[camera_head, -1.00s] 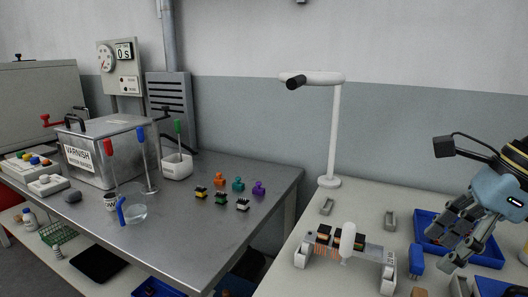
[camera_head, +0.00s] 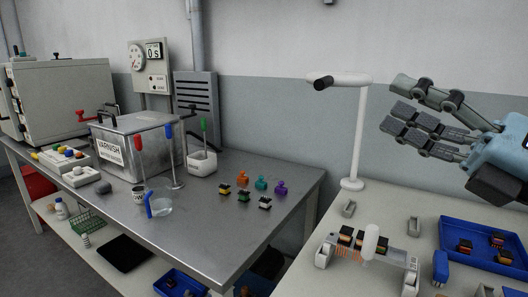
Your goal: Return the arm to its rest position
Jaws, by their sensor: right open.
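My right gripper (camera_head: 418,112) is in the upper right of the head view. Its arm comes in from the right edge. The fingers point left, spread apart, with nothing between them. It is raised above the light right-hand table, in front of the wall and right of the white lamp-like stand (camera_head: 359,135). Below it on the table is a blue tray (camera_head: 446,237) with several small dark and orange parts. My left gripper does not show.
The fixture (camera_head: 322,256) with dark coil parts stands at the light table's front. On the steel table (camera_head: 236,172) are several small coloured parts, a glass beaker (camera_head: 161,207) and the varnish box (camera_head: 150,160). Open air surrounds my right gripper.

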